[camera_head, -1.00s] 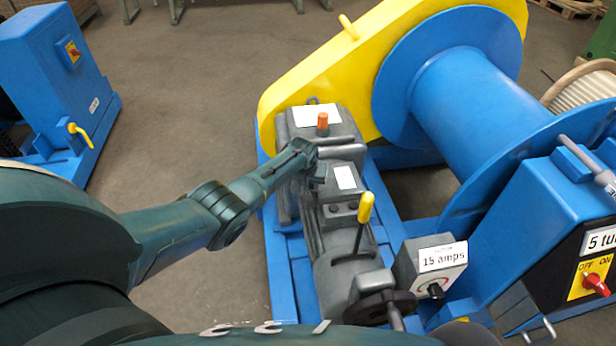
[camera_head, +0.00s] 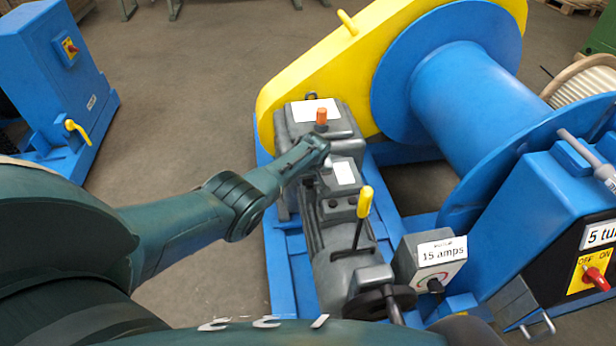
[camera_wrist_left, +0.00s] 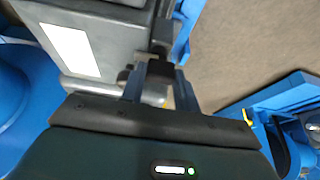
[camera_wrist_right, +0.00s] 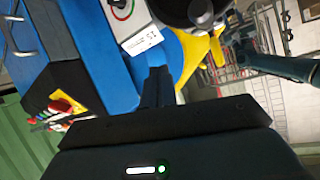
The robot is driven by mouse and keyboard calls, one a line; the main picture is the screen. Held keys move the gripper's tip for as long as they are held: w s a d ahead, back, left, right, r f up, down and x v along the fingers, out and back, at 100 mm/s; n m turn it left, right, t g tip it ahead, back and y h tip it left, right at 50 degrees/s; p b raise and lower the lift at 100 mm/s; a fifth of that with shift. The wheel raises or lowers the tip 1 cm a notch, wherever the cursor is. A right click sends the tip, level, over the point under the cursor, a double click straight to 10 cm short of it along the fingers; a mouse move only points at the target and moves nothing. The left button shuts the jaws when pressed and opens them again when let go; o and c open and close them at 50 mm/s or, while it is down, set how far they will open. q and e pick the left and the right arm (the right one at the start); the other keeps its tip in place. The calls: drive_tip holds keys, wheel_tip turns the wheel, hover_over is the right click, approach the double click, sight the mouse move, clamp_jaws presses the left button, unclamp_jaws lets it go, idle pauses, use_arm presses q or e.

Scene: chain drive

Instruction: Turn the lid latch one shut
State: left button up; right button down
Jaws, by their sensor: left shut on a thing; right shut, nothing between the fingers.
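The grey gear housing (camera_head: 350,140) carries a white label and an orange-topped plug (camera_head: 321,117). My left gripper (camera_head: 322,172) is at its near side, by the step with the smaller white label (camera_head: 343,173). In the left wrist view, my left fingers (camera_wrist_left: 152,82) are shut on a light grey metal latch lever (camera_wrist_left: 95,90) beside the housing. The fingers hide part of the lever, so I cannot tell its full angle. My right gripper (camera_wrist_right: 157,85) is shut and empty in the right wrist view, near the labelled control box (camera_wrist_right: 125,15).
A yellow-knobbed lever (camera_head: 364,203) and a dark handwheel (camera_head: 380,303) stand nearer on the machine. The "15 amps" box (camera_head: 430,262) is to their right. The yellow chain guard (camera_head: 300,80) and blue drum (camera_head: 480,95) rise behind.

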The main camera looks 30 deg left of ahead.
use_arm(q)
drive_tip(key=o, duration=1)
use_arm(e)
drive_tip(key=shift+w+r, duration=0.1)
use_arm(q)
drive_tip(key=shift+s+d+r+p, duration=0.1)
drive_tip(key=shift+r+p, duration=0.45)
drive_tip(key=p+v, duration=0.6)
drive_tip(key=v, duration=0.6)
drive_tip(key=shift+s, duration=0.15)
use_arm(e)
drive_tip(key=r, duration=0.1)
drive_tip(key=r+n, duration=0.1)
drive_tip(key=r, duration=0.1)
drive_tip(key=shift+s+d+r+n+g+h, duration=0.25)
drive_tip(key=shift+d+r+n+g+h, duration=0.05)
drive_tip(key=shift+r+h, duration=0.1)
drive_tip(key=shift+w, duration=0.1)
